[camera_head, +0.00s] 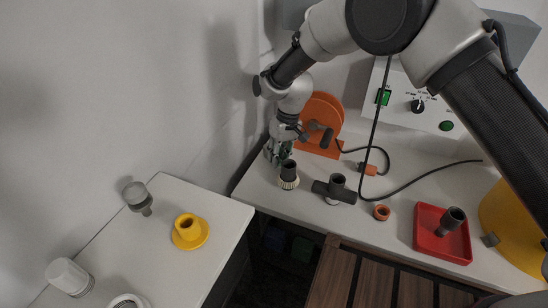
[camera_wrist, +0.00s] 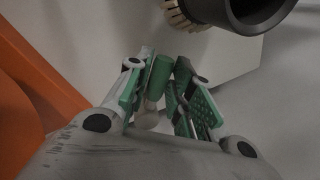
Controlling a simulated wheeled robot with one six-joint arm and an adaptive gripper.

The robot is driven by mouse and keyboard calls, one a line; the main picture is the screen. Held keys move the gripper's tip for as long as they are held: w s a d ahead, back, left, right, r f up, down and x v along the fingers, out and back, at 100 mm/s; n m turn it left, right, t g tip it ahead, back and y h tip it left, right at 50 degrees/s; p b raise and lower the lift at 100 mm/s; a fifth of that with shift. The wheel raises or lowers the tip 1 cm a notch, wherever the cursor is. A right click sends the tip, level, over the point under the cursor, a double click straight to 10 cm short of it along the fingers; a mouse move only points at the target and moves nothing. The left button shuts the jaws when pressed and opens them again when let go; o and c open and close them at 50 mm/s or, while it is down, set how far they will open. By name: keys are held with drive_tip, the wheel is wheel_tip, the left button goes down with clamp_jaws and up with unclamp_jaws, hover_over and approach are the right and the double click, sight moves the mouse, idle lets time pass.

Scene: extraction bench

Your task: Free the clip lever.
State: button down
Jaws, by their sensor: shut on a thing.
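My gripper (camera_head: 279,152) is low over the bench at the back left, beside the orange round-backed stand. In the wrist view its green-padded fingers (camera_wrist: 168,92) are closed around a small green rounded piece (camera_wrist: 159,76). A pale, rounded part shows just below that piece, between the fingers. The green piece may be the clip lever; its lower end and what it joins are hidden. In the head view the fingers largely cover it.
A black tube with a bristly cream collar (camera_head: 289,182) stands close to my gripper. The orange stand (camera_head: 322,107) with a black handle is right behind. A black tee piece (camera_head: 335,190), an orange ring (camera_head: 381,212) and a red tray (camera_head: 428,244) lie further right. Cables cross the bench.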

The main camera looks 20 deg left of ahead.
drive_tip(key=shift+w+d+n, duration=0.25)
drive_tip(key=shift+w+n, duration=0.2)
drive_tip(key=shift+n, duration=0.45)
drive_tip(key=c, duration=1.3)
unclamp_jaws()
drive_tip(key=shift+o, duration=0.2)
drive_tip(key=shift+r, duration=0.1)
wheel_tip(320, 180, up, 12)
drive_tip(key=w+d, duration=0.1)
drive_tip(key=w, duration=0.1)
drive_tip(key=shift+d+f, duration=0.1)
drive_tip(key=shift+f, duration=0.1)
